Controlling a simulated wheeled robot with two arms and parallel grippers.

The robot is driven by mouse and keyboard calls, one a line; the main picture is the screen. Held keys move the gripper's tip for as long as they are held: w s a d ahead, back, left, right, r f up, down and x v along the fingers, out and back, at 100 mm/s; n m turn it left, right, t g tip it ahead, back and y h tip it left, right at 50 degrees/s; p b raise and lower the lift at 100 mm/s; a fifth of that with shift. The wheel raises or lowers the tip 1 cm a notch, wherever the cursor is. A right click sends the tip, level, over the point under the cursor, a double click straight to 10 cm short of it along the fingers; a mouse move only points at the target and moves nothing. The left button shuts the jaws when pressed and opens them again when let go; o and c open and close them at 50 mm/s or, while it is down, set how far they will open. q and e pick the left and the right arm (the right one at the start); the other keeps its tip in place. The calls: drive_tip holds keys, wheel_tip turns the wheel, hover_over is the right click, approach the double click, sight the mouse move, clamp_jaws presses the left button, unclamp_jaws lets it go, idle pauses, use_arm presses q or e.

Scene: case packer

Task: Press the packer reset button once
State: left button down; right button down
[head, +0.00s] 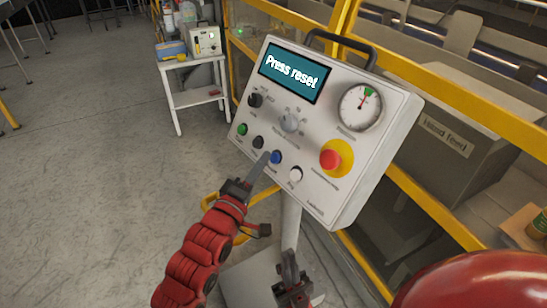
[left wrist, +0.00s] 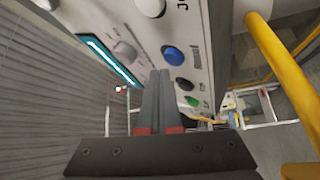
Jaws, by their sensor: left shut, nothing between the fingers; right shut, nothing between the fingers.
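A white control panel (head: 313,200) on a post has a screen (head: 293,73) reading "Press reset". Its lower row holds a green button (head: 242,129), a black button (head: 258,142), a blue button (head: 277,157) and a white button (head: 295,174); their labels are too small to read. My left gripper (head: 264,158) is shut and empty, its tips close beside the blue button, which also shows in the left wrist view (left wrist: 173,56). I cannot tell whether they touch the panel. My right gripper (head: 289,262) is shut and empty, low in front of the post.
A red mushroom button (head: 330,159) on a yellow disc sits right of the row. A gauge (head: 360,107), a grey selector knob (head: 290,123) and a black knob (head: 255,100) are above. Yellow rails (head: 430,205) run behind the panel.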

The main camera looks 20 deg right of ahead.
use_arm(q)
drive_tip(key=shift+f, duration=0.1)
drive_tip(key=shift+w+d+f+b, duration=0.1)
drive_tip(key=shift+d+f+b, duration=0.05)
drive_tip(key=shift+d+b, duration=0.3)
drive_tip(key=shift+w+d+f+b, duration=0.1)
drive_tip(key=shift+d+f+b, duration=0.1)
drive_tip(key=shift+b, duration=0.25)
idle(0.4)
drive_tip(key=shift+a+r, duration=0.1)
drive_tip(key=shift+a, duration=0.05)
drive_tip(key=shift+s+a+r, duration=0.2)
drive_tip(key=shift+a+r, duration=0.15)
drive_tip(key=shift+a, duration=0.15)
idle(0.4)
drive_tip(key=shift+s+a+r, duration=0.2)
drive_tip(key=shift+a+r, duration=0.2)
drive_tip(key=shift+a, duration=0.3)
drive_tip(key=shift+s+a+r, duration=0.15)
drive_tip(key=shift+a+r, duration=0.3)
drive_tip(key=shift+a, duration=0.25)
drive_tip(key=shift+s+a+r, duration=0.2)
drive_tip(key=shift+a+r, duration=0.2)
drive_tip(key=shift+a, duration=0.3)
